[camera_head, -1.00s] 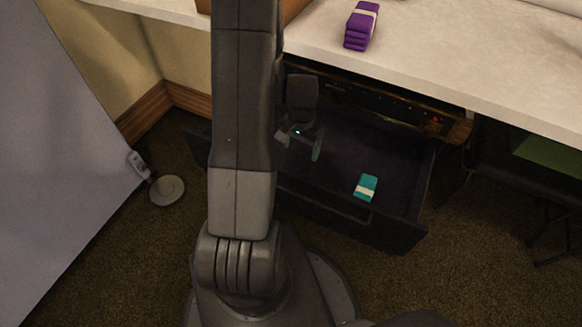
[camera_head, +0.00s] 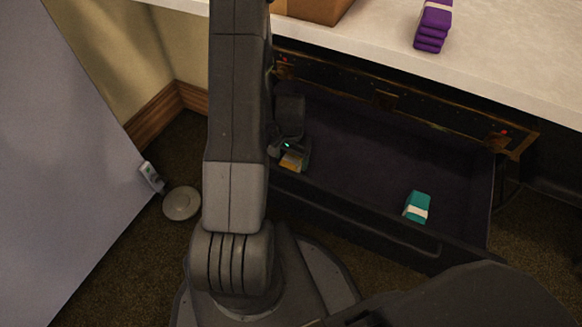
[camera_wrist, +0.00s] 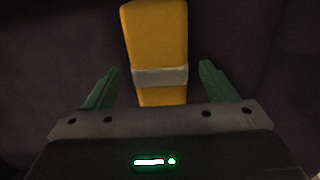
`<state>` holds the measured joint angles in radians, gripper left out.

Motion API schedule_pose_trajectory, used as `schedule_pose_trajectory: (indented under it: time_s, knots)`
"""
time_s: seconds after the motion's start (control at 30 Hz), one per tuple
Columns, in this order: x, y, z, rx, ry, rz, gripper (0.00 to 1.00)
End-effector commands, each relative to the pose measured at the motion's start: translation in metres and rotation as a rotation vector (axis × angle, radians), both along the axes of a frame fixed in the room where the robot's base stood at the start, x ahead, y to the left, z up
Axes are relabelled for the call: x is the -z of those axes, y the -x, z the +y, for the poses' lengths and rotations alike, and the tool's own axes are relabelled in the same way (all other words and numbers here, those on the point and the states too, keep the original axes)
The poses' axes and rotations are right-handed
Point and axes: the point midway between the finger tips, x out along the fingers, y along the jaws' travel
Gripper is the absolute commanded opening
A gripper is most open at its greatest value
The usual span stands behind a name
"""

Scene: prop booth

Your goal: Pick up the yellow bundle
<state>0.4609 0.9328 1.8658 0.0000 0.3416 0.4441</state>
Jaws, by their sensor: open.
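The yellow bundle (camera_wrist: 157,35) lies on the dark drawer floor in the wrist view, with a pale band around its middle. In the head view only a small part of the yellow bundle (camera_head: 291,161) shows below my gripper; my arm hides the rest. My gripper (camera_wrist: 157,88) is open, its two green-tinted fingers standing on either side of the bundle's near end, with a gap visible on both sides. In the head view my gripper (camera_head: 291,155) is inside the open drawer (camera_head: 350,150), at its left part.
A teal bundle (camera_head: 417,207) lies in the drawer's right part. A purple stack (camera_head: 433,27) and a brown box (camera_head: 318,8) stand on the white counter (camera_head: 500,60) above the drawer. The drawer's front wall (camera_head: 350,222) is close to my arm. A round grey disc (camera_head: 181,203) lies on the carpet.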

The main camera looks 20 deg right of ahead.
Motion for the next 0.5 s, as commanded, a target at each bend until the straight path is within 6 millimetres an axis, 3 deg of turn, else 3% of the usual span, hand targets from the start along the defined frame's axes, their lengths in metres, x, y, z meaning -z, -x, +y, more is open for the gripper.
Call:
schedule_pose_trajectory:
  time_s: [0.03, 0.2, 0.47, 0.5]
  knots:
    - [0.013, 0.000, 0.000, 0.000, -0.001, 0.002, 0.78]
    - [0.036, 0.000, 0.000, 0.000, -0.001, 0.002, 0.78]
    - [0.037, 0.000, -0.001, 0.000, 0.000, 0.001, 0.78]
    - [0.037, 0.000, 0.000, 0.000, 0.000, 0.001, 0.70]
